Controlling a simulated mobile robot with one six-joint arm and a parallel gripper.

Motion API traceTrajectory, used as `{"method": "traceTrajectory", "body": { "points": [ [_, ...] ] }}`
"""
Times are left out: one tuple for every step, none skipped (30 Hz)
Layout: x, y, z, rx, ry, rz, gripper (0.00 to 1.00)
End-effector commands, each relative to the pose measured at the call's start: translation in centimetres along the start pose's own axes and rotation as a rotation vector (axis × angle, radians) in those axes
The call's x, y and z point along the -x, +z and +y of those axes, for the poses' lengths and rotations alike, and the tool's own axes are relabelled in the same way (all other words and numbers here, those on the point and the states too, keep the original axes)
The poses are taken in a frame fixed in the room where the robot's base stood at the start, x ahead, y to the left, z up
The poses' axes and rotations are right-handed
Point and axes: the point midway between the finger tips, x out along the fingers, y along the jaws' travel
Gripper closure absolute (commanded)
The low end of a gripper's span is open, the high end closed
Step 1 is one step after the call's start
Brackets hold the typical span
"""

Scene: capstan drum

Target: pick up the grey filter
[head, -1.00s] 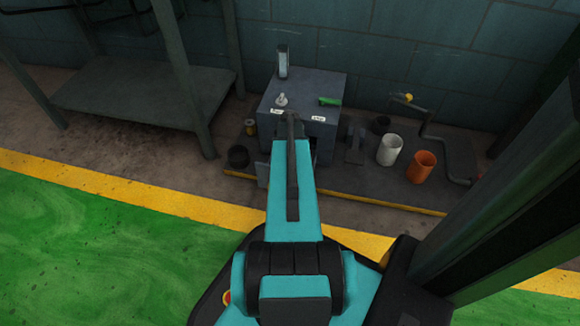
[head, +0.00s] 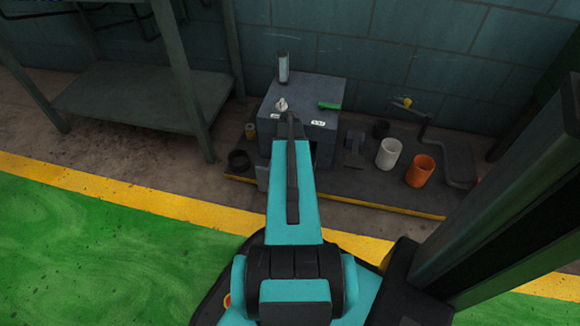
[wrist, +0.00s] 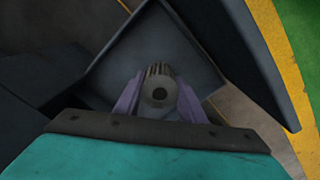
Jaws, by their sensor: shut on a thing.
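The grey filter (wrist: 159,90) is a short ribbed cylinder with a dark round hole in its end. It shows in the middle of the wrist view, between the two purple fingers of my gripper (wrist: 160,101). The gripper is shut on it, one finger on each side. In the head view my arm reaches to the front of the grey cabinet (head: 328,91). There the arm hides the gripper and the filter.
A clear cylinder (head: 283,67), a pale fitting (head: 281,105) and a green piece (head: 329,105) stand on the cabinet. White (head: 389,153) and orange (head: 420,171) containers and a crank (head: 442,148) are right. A dark panel (wrist: 160,50) lies behind the filter.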

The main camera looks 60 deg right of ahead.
Motion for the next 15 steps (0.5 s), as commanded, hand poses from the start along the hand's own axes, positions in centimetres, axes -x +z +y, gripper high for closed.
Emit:
{"method": "traceTrajectory", "body": {
  "points": [
    [1.2,0.0,0.0,0.000,0.001,0.001,0.88],
    [1.6,0.0,0.0,0.000,0.001,0.002,0.88],
    [2.3,0.0,0.0,0.000,0.001,0.002,0.88],
    [2.8,0.0,0.0,0.000,0.001,0.002,0.88],
    [3.3,0.0,0.0,0.000,0.001,0.002,0.88],
    [3.9,0.0,0.0,0.000,0.001,0.002,0.88],
    [4.4,0.0,0.0,0.000,0.001,0.002,0.88],
    [4.8,0.0,0.0,0.000,0.001,0.001,0.88],
    [5.3,0.0,0.0,0.000,0.001,0.002,0.88],
    [5.7,0.0,0.0,0.000,0.001,0.002,0.88],
    [6.1,0.0,0.0,0.000,0.001,0.002,0.88],
    [6.5,0.0,0.0,0.000,0.001,0.002,0.88],
    [6.8,0.0,0.0,0.000,0.001,0.001,0.88],
    [7.0,0.0,0.0,0.000,0.000,0.001,0.88],
    [7.3,0.0,0.0,0.000,0.000,0.001,0.88]
  ]
}}
